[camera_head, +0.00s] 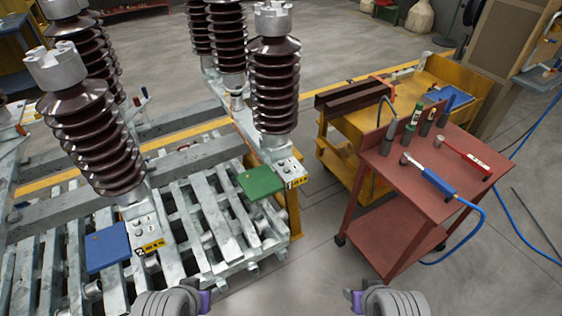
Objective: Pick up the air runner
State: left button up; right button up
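A tool with a blue grip and a silver head, which I take to be the air runner (439,182), lies on the top of the red cart (405,192) at the right. A blue hose (478,222) runs from its end over the cart edge and down. Its silver head points to the upper left. Grey ribbed parts of my two arms show at the bottom edge, well short of the cart. No gripper fingers show, and nothing of mine touches the tool.
A red-handled tool (466,157) and several upright bottles or sockets share the cart top. A yellow cart (352,157) stands behind. At left, brown insulators (276,85) stand on a grey metal frame with a green plate (261,182) and blue plate (107,248). Floor before the red cart is clear.

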aim_at(440, 184)
jog(key=z, duration=1.3)
jog(key=i+l+u, duration=0.1)
jog(key=u, duration=0.65)
jog(key=i+l+u, duration=0.2)
jog(key=l, duration=0.15)
jog(key=l+u, duration=0.45)
jog(key=l, duration=0.2)
jog(key=i+l+u, duration=0.15)
jog(key=l, duration=0.4)
jog(key=l+u, duration=0.2)
jog(key=l, duration=0.35)
jog(key=k+l+u, duration=0.1)
jog(key=l, duration=2.85)
